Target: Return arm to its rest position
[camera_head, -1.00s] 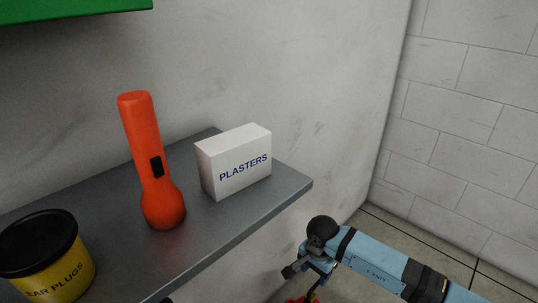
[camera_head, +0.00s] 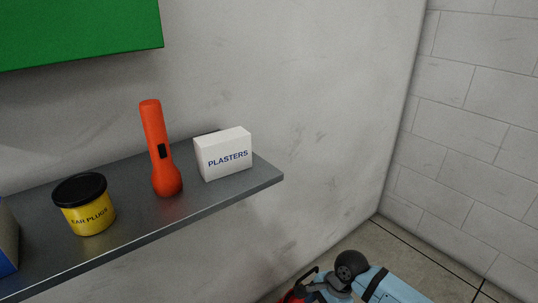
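My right arm (camera_head: 395,290) comes in from the lower right, with pale blue links and a dark round joint. My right gripper (camera_head: 312,286) is at the bottom edge, below and to the right of the shelf's end, apart from the shelf. It is partly cut off by the frame. Something red (camera_head: 295,296) shows at the gripper; I cannot tell what it is or whether the fingers are shut on it. My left gripper is not in view.
A grey wall shelf (camera_head: 240,190) holds a yellow ear plugs tub (camera_head: 88,214), an upright orange-red torch (camera_head: 155,135) and a white plasters box (camera_head: 225,160). A blue thing (camera_head: 8,250) is cut off at left. A green panel (camera_head: 80,30) hangs above. Floor (camera_head: 400,250) lies right of the shelf.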

